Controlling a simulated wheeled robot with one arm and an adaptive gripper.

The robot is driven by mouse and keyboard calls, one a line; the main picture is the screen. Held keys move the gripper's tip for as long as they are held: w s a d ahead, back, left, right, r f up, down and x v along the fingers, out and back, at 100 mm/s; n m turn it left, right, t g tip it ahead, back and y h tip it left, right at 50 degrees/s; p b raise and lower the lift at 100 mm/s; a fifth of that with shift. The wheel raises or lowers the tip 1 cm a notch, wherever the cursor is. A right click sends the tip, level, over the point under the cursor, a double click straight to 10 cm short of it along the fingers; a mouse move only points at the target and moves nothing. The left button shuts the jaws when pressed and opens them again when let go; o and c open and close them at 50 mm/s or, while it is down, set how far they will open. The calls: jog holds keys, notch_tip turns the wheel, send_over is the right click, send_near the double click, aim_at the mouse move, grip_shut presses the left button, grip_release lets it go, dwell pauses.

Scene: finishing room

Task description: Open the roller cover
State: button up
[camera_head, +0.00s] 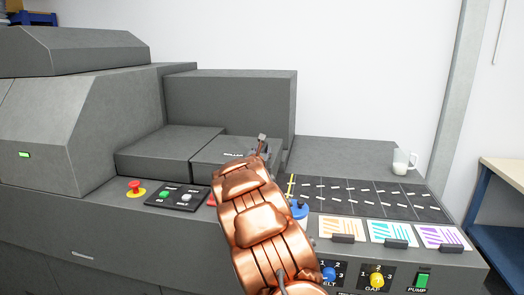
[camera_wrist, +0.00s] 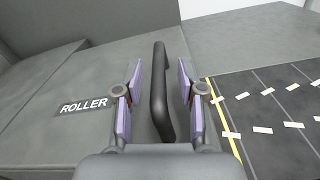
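The roller cover (camera_head: 238,148) is a grey box-shaped lid on the machine, lying closed. In the wrist view its surface (camera_wrist: 60,80) carries a white "ROLLER" label (camera_wrist: 84,106). A dark bar handle (camera_wrist: 161,92) stands on the cover near its right edge. My gripper (camera_wrist: 159,97) has its two purple-padded fingers apart, one on each side of the handle, with gaps visible on both sides. In the head view my gripper (camera_head: 262,146) is over the cover's right part, and my copper arm hides the cover's front right area and the handle.
A dark marked belt (camera_head: 365,198) lies right of the cover, with a white mug (camera_head: 402,162) behind it. Coloured cards (camera_head: 390,231) and control knobs (camera_head: 376,277) line the front. A red emergency button (camera_head: 136,186) is at left. A tall grey housing (camera_head: 230,105) stands behind the cover.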

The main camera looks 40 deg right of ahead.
grip_shut()
dwell(0.3)
dwell(0.5)
